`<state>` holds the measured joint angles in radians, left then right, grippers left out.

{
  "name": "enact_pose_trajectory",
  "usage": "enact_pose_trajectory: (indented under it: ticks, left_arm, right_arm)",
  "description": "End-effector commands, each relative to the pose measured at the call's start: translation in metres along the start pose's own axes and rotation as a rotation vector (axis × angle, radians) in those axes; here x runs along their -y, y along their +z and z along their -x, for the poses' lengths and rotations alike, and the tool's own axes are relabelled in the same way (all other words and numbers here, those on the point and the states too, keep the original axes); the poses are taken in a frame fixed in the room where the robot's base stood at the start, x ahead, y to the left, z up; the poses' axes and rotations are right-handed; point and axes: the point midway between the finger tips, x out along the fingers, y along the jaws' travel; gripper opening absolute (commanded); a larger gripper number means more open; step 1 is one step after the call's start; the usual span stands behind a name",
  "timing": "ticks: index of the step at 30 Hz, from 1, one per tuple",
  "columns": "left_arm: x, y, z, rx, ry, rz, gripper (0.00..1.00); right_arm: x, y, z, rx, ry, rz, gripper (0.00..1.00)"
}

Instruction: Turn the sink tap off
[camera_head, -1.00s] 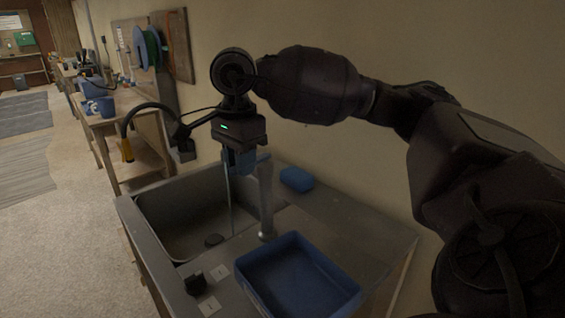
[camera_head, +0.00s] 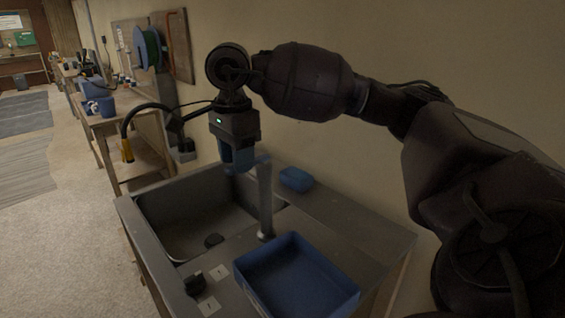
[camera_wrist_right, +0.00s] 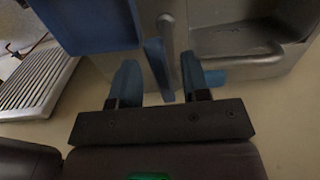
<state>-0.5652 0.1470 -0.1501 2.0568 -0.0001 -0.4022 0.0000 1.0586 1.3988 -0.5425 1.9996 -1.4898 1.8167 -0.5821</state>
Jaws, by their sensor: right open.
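The sink tap (camera_head: 265,203) is a grey upright column at the edge of the sink basin (camera_head: 185,222). No water stream shows below it now. My right gripper (camera_head: 238,160) is at the tap's top, fingers pointing down, and partly hides it. In the right wrist view, the tap column (camera_wrist_right: 168,32) and a blue lever (camera_wrist_right: 157,68) show between the two blue fingers of the right gripper (camera_wrist_right: 161,78). The fingers are open, with gaps on both sides of the lever. My left gripper is not in view.
A blue tray (camera_head: 240,278) stands on the counter in front of the tap. A blue block (camera_head: 296,179) lies behind it by the wall. A small black object (camera_head: 195,284) sits at the counter's front.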

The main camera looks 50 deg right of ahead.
Motion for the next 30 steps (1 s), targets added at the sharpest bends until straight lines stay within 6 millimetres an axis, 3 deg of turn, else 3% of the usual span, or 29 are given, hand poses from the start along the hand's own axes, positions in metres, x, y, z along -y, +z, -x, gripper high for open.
enact_pose_trajectory:
  ticks: [6,30]
  left_arm:
    - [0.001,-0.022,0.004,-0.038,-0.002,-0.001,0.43]
    - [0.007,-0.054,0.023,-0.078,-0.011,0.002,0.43]
  right_arm:
    - [-0.001,0.000,0.027,0.001,-0.007,-0.001,0.43]
    - [-0.001,0.000,0.103,0.001,-0.006,0.001,0.43]
